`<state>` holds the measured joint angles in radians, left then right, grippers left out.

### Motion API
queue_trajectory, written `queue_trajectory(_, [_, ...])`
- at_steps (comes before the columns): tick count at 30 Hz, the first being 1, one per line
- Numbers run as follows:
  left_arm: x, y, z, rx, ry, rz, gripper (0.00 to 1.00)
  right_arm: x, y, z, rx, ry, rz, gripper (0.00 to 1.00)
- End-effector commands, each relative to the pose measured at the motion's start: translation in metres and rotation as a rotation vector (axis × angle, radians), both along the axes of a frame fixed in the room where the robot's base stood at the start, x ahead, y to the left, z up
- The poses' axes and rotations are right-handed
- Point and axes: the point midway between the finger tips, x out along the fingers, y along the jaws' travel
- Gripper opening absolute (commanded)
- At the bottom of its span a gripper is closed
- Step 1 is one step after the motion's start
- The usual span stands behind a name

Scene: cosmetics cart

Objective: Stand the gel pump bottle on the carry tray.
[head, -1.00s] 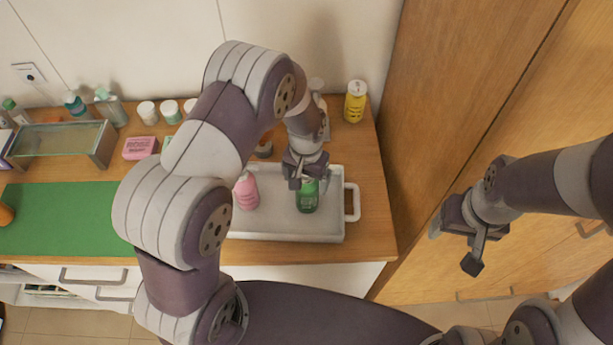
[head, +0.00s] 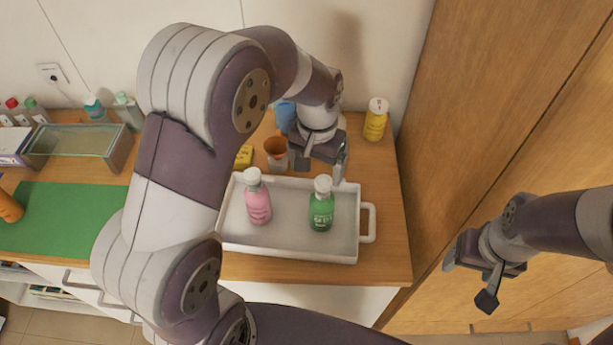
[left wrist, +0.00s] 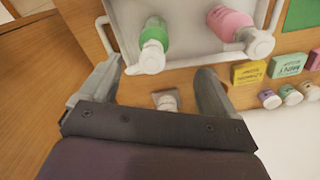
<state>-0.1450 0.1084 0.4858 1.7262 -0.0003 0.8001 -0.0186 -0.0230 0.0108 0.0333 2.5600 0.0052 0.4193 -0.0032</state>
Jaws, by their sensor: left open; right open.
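The green gel pump bottle (head: 321,208) with a white pump head stands upright on the white carry tray (head: 288,246), in its right half. A pink pump bottle (head: 257,200) stands to its left on the same tray. Both also show in the left wrist view, green (left wrist: 153,38) and pink (left wrist: 232,22). My left gripper (head: 322,171) is open and empty, behind and above the green bottle, apart from it. My right gripper (head: 490,285) is open and empty, off to the right by the wooden cabinet.
A yellow bottle (head: 375,119) stands at the back right of the table. A cup with an orange inside (head: 277,150) and a yellow box (head: 244,157) stand behind the tray. A green mat (head: 68,218) and a glass-topped stand (head: 75,140) are at the left.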

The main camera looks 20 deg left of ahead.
Motion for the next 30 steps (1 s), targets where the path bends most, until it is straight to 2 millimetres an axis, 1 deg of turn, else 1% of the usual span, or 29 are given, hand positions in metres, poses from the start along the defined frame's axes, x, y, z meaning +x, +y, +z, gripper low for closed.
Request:
queue_trajectory(3, [-0.043, 0.022, 0.002, -0.006, -0.036, 0.057, 0.90, 0.000, 0.000, 0.001, 0.000, 0.000, 0.000, 0.67])
queue_trajectory(5, [-0.066, 0.031, 0.000, -0.008, -0.059, 0.085, 0.90, 0.000, 0.000, 0.001, 0.000, 0.000, 0.000, 0.67])
queue_trajectory(6, [-0.081, 0.036, -0.001, -0.009, -0.070, 0.102, 0.90, 0.000, 0.000, 0.001, 0.000, 0.000, 0.000, 0.67])
queue_trajectory(9, [-0.108, 0.044, -0.005, -0.012, -0.092, 0.130, 0.90, 0.000, 0.000, 0.001, 0.000, 0.000, 0.000, 0.67])
queue_trajectory(10, [-0.114, 0.045, -0.006, -0.011, -0.096, 0.136, 0.90, 0.000, 0.000, 0.001, 0.000, 0.000, 0.000, 0.67])
queue_trajectory(13, [-0.121, 0.047, -0.007, -0.012, -0.101, 0.143, 0.90, 0.000, 0.000, 0.000, 0.000, 0.000, 0.000, 0.67])
queue_trajectory(19, [-0.121, 0.046, -0.009, -0.012, -0.099, 0.143, 0.90, 0.000, 0.000, -0.001, 0.000, 0.000, 0.000, 0.67])
queue_trajectory(20, [-0.121, 0.046, -0.012, -0.012, -0.099, 0.142, 0.90, 0.000, 0.000, -0.004, 0.000, 0.000, 0.000, 0.67])
queue_trajectory(24, [-0.121, 0.046, -0.047, -0.012, -0.098, 0.142, 0.90, 0.000, 0.000, -0.039, 0.000, 0.000, 0.000, 0.67])
queue_trajectory(30, [-0.121, 0.046, -0.047, -0.012, -0.098, 0.142, 0.90, 0.000, 0.000, -0.039, 0.000, 0.000, 0.000, 0.67])
